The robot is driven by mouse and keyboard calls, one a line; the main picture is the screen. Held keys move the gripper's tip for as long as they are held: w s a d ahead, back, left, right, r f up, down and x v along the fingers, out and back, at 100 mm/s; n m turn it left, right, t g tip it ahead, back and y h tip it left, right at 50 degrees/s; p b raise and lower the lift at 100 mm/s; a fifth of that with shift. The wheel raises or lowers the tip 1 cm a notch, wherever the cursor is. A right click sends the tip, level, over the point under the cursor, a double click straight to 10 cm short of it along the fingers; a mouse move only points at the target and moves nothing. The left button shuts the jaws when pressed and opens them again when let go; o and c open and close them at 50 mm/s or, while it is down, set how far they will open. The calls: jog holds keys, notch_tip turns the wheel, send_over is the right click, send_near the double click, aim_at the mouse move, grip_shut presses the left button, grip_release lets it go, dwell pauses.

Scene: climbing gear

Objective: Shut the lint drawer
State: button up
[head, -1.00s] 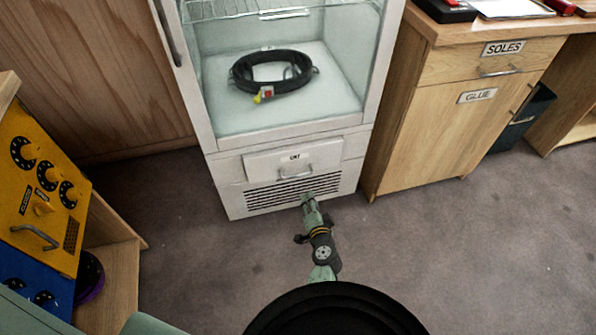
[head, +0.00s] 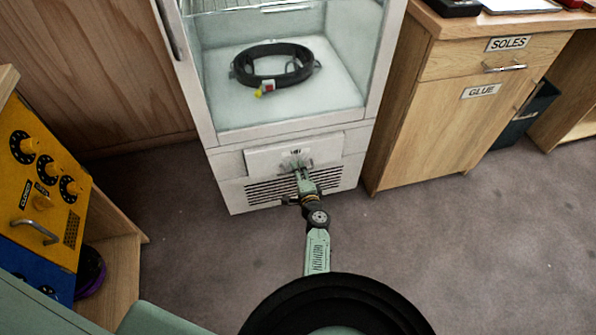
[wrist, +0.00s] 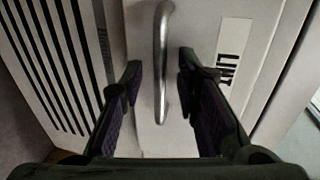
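The lint drawer (head: 262,159) is a white panel low on the front of the white cabinet, above a slatted vent. In the wrist view the drawer front (wrist: 200,35) carries a LINT label (wrist: 233,52) and a curved metal handle (wrist: 161,60). My gripper (head: 297,163) is at the drawer front in the head view and covers the handle and part of the label there. In the wrist view my gripper (wrist: 158,75) is open, with one finger on each side of the handle and gaps to it. I cannot tell how far out the drawer stands.
A wooden unit with SOLES drawer (head: 476,61) and GLUE door (head: 460,125) stands at right. A yellow control panel (head: 42,180) is at left. The grey floor (head: 430,250) is clear at right.

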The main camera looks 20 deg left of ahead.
jog(key=shift+w+a, duration=0.2)
jog(key=shift+w, duration=0.05)
jog(key=shift+c, duration=0.4)
grip_shut()
dwell(0.4)
jog(key=x, duration=0.1)
jog(key=b, duration=0.1)
jog(key=x, duration=0.1)
jog(key=shift+w+a+r, duration=0.15)
jog(key=shift+w+r, duration=0.1)
jog(key=shift+w, duration=0.05)
jog(key=shift+o, duration=0.4)
grip_release()
